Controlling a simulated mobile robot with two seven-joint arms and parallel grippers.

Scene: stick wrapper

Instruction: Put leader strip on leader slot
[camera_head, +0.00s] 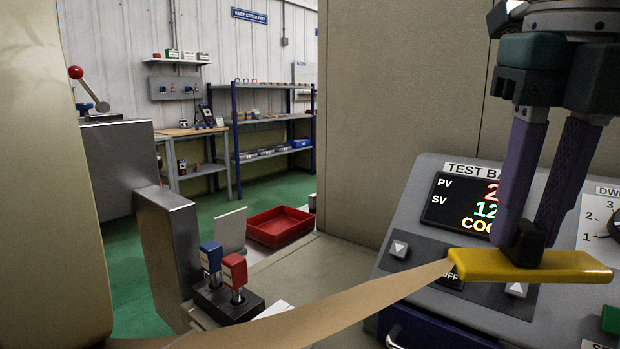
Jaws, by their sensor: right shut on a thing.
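My right gripper (528,240) comes down from the top right, its two purple fingers shut on a yellow bar (590,266). The bar lies nearly level in front of the control panel. A long tan strip (360,304) is joined to the bar's left end and runs down and left past the lower edge of the view. I cannot tell which thing in view is the leader slot. My left gripper is not in view.
A grey control panel (433,232) with a lit display and knobs stands behind the bar. A red-knobbed lever (237,272) and a blue-knobbed lever (211,258) stand left of centre. A red tray (279,226) lies behind them. Large beige panels bound both sides.

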